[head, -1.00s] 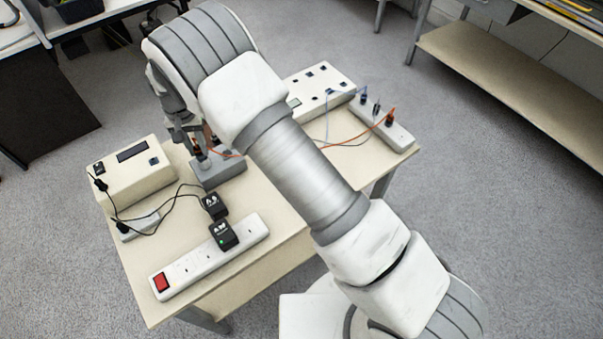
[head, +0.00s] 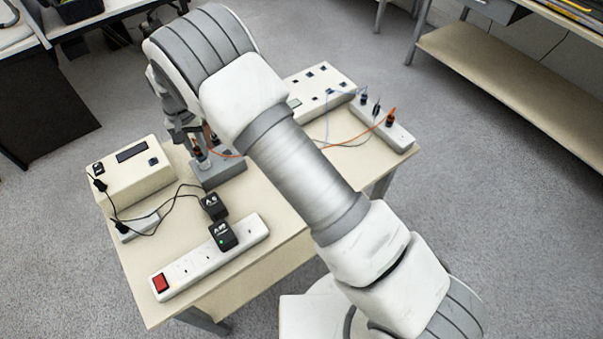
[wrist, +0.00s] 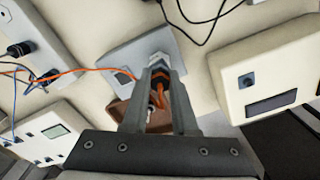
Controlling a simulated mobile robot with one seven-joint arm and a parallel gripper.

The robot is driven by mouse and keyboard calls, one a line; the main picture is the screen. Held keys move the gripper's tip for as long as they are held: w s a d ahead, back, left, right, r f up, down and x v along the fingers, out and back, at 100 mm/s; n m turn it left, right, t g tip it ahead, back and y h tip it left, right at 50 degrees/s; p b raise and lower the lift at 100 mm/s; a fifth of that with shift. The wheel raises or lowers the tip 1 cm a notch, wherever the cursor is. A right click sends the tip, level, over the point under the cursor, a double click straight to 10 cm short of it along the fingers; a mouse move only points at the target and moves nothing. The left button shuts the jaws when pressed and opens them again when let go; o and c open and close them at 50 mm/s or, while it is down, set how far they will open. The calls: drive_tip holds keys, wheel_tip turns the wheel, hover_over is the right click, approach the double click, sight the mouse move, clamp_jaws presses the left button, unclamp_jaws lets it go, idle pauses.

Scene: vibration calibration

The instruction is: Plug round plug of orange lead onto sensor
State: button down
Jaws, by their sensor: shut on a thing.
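My gripper (wrist: 160,78) points down over a grey block (head: 222,174) near the back left of the table. It is shut on the dark and orange round plug (wrist: 158,82) of the orange lead. The orange lead (wrist: 92,70) runs left in the wrist view, and it also shows in the head view (head: 352,141). The plug's front end is at a silver sensor (wrist: 157,61) on the grey block; I cannot tell whether it is seated or only close above. My arm hides part of the bench behind it in the head view.
A beige box with a display (head: 132,170) stands left of the grey block. A power strip with black adapters (head: 190,272) lies in front. A panel with sockets (head: 322,82) and a small strip with coloured plugs (head: 398,135) stand at the right. Black cables lie loose nearby.

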drive_tip(key=shift+f, duration=0.2)
idle(0.4)
drive_tip(key=shift+m, duration=2)
drive_tip(key=shift+m, duration=2)
drive_tip(key=m, duration=0.4)
drive_tip(key=shift+p, duration=0.35)
